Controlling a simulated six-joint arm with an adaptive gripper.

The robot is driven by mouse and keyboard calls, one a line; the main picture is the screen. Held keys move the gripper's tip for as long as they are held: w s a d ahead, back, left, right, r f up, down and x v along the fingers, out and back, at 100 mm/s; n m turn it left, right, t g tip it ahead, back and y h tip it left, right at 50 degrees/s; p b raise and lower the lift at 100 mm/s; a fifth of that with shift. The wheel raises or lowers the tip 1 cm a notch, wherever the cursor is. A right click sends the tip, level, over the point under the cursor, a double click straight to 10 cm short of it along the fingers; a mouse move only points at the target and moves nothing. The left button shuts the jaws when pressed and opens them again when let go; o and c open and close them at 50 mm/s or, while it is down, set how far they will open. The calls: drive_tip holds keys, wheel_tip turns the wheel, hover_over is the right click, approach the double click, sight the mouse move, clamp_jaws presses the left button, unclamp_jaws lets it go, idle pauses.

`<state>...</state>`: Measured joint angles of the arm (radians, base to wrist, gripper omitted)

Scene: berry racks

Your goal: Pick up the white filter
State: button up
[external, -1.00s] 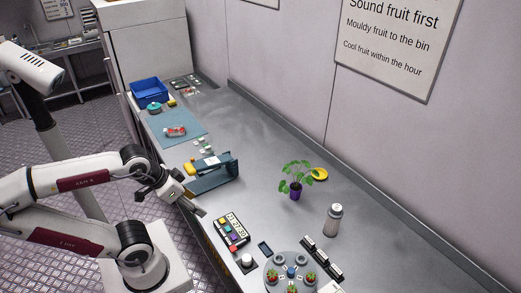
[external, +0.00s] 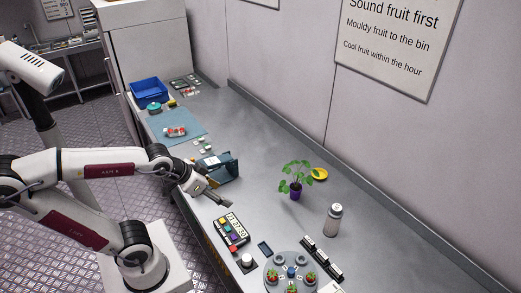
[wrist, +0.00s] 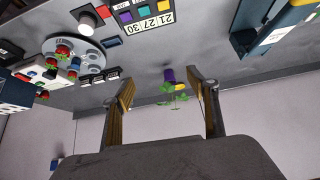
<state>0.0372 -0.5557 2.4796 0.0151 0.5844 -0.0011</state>
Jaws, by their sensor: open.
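Several small white pieces (external: 200,140) lie on the grey bench just right of the blue mat. They are too small to tell whether one of them is the white filter, and I cannot pick it out in the wrist view. My gripper (external: 222,200) is over the front part of the bench, between the blue holder and the keypad box. In the wrist view my gripper (wrist: 166,95) has its two fingers wide apart with nothing held between them. The potted plant shows beyond the gap.
The blue holder (external: 226,172) stands close behind my gripper, and the keypad box (external: 232,230) is in front. A plant in a purple pot (external: 296,193), a bottle (external: 333,218) and a round berry rack (external: 272,274) stand to the right. The bench's back strip is clear.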

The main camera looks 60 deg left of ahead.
drive_tip(key=w+d+f+t, duration=0.1)
drive_tip(key=w+d+t, duration=0.15)
drive_tip(key=w, duration=0.95)
drive_tip(key=m+t+h, duration=0.3)
drive_tip(key=t+h, duration=0.1)
drive_tip(key=t, duration=0.1)
approach(329, 215)
drive_tip(key=w+a+r, duration=0.2)
drive_tip(key=w+a, duration=0.2)
drive_tip(key=a, duration=0.2)
drive_tip(key=shift+w+d+f+m+t+h, duration=0.15)
drive_tip(key=shift+d+f+t+h, duration=0.25)
drive_tip(key=shift+d+f, duration=0.55)
drive_tip(key=shift+w+d+f+m+t+h, duration=0.2)
drive_tip(key=shift+d+f+h, duration=0.25)
drive_tip(key=shift+d+f, duration=0.5)
drive_tip(key=shift+w+d+f+m+t+h, duration=0.1)
drive_tip(key=shift+d+f+t+h, duration=0.3)
drive_tip(key=shift+d+f, duration=0.55)
drive_tip(key=shift+w+d+r, duration=0.1)
drive_tip(key=shift+d+r, duration=0.15)
drive_tip(key=shift+r, duration=0.05)
drive_tip(key=shift+x, duration=1.25)
drive_tip(key=shift+w, duration=0.15)
drive_tip(key=shift+x, duration=2.5)
